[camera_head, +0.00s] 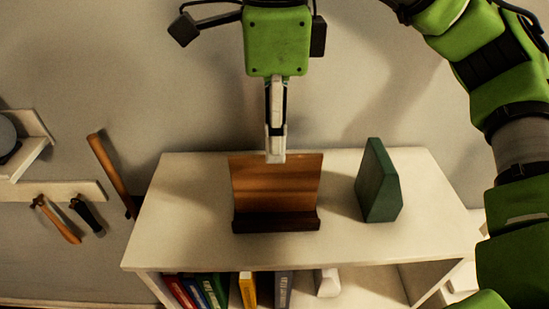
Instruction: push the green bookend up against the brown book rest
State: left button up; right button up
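The green bookend (379,183) stands upright on the white shelf top (185,210), right of the brown book rest (275,200). A clear gap of bare shelf top lies between them. The brown book rest has a tilted back panel and a dark front lip. My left gripper does not show.
Several books (248,289) and a white object (327,282) are in the shelf below. On the wall at left hang a hammer (57,220) and other tools, plus a small white wall shelf (25,145). The top's left part and right edge are free.

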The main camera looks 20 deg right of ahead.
aim_at(376, 186)
jog(key=k, duration=1.5)
